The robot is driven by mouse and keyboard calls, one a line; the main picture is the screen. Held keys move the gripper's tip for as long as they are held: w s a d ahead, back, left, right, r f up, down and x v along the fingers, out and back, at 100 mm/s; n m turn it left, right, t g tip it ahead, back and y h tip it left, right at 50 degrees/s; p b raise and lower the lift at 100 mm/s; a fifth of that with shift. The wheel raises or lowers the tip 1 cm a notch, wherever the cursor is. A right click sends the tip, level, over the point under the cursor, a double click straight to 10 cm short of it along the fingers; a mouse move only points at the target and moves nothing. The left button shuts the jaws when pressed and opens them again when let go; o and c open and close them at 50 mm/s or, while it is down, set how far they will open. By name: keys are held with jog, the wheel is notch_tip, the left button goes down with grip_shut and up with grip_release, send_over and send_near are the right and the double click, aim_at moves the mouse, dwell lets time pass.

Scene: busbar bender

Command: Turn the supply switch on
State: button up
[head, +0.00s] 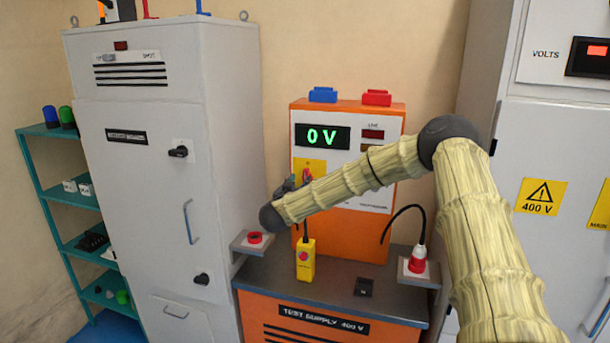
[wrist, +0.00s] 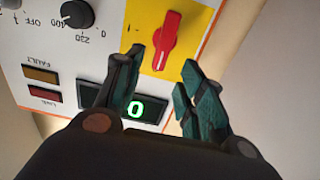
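The orange test supply (head: 345,230) stands on a bench, and its green display (head: 322,136) reads 0 V. A red switch handle on a yellow plate (wrist: 166,40) shows in the wrist view. In the head view, the red handle (head: 307,174) is partly hidden by my gripper (head: 290,183). In the wrist view, my gripper (wrist: 163,72) is open, with its two dark green-tipped fingers spread and nothing between them. The red handle lies just beyond the fingertips, roughly in line with the gap. I cannot tell whether they touch it.
A black knob (wrist: 77,14) and the fault and live lamps (wrist: 42,85) sit beside the switch. Grey cabinets (head: 150,190) flank the bench.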

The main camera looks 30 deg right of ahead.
aim_at(305, 176)
jog(key=p+x, duration=0.2)
jog(key=x, duration=0.5)
jog(key=shift+w+d, duration=0.1)
jog(key=shift+w, duration=0.1)
grip_shut()
